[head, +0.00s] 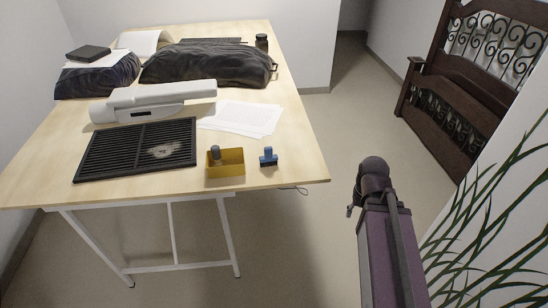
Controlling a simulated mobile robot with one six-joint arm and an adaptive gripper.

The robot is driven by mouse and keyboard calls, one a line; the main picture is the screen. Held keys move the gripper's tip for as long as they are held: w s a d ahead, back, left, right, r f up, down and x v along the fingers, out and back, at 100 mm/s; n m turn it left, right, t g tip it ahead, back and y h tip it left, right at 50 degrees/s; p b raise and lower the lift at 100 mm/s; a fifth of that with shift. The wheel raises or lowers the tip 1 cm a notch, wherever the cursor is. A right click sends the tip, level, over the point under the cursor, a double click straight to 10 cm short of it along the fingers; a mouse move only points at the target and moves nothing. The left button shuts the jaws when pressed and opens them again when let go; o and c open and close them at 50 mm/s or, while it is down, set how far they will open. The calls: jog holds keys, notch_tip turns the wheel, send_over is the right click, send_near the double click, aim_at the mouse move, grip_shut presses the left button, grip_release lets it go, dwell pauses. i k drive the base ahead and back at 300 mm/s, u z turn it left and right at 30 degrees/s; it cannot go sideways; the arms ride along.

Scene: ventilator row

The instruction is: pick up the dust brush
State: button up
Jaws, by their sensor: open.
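A yellow open box (226,163) sits near the table's front edge, right of the black slatted panel. A small grey-topped upright piece (215,152) stands at its left side; it may be the dust brush's handle, but it is too small to tell. A small blue object (268,157) stands just right of the box, apart from it; I cannot tell whether it is the brush. My purple arm rises at the lower right, off the table and well apart from these things. I cannot make out my gripper's jaws.
The wooden table (275,177) holds the black slatted panel (110,160) with a pale dusty patch, a white device (150,101), papers (242,117), dark bags (207,64) and a dark jar (262,42). Open floor lies right of the table. A dark wooden bed frame (455,95) and a leaf-patterned panel stand at right.

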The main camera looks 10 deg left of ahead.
aim_at(269, 159)
jog(key=z, duration=0.45)
jog(key=k, duration=1.35)
jog(key=u, duration=0.35)
jog(key=i, duration=1.05)
jog(key=u, duration=0.1)
